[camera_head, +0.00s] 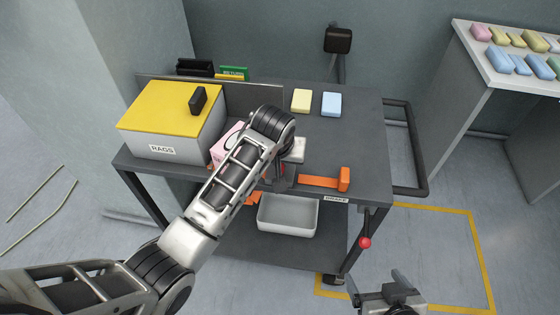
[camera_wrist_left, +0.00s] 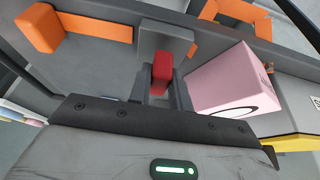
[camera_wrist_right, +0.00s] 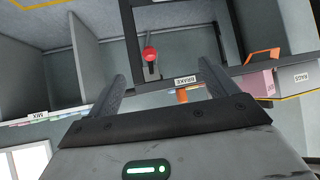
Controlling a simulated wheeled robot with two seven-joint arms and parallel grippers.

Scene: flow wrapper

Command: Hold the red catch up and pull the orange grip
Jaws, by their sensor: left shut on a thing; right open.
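The red catch (camera_wrist_left: 161,72) is between the fingers of my left gripper (camera_wrist_left: 160,88), which is shut on it. In the head view my own left arm mostly hides the catch. The orange grip (camera_head: 344,179) is an upright block at the right end of a flat orange bar on the cart top; it also shows in the left wrist view (camera_wrist_left: 38,28). My right gripper (camera_head: 377,284) is open and empty, in front of the cart and below the grip. In the right wrist view an orange block (camera_wrist_right: 181,96) shows between its fingers, some way beyond them.
The grey cart (camera_head: 370,120) carries a rags box (camera_head: 150,150), a pink box (camera_wrist_left: 232,82), and yellow (camera_head: 301,100) and blue (camera_head: 332,104) blocks. A red-knobbed brake lever (camera_head: 365,242) hangs at the front right. A white bin (camera_head: 288,215) sits on the lower shelf.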

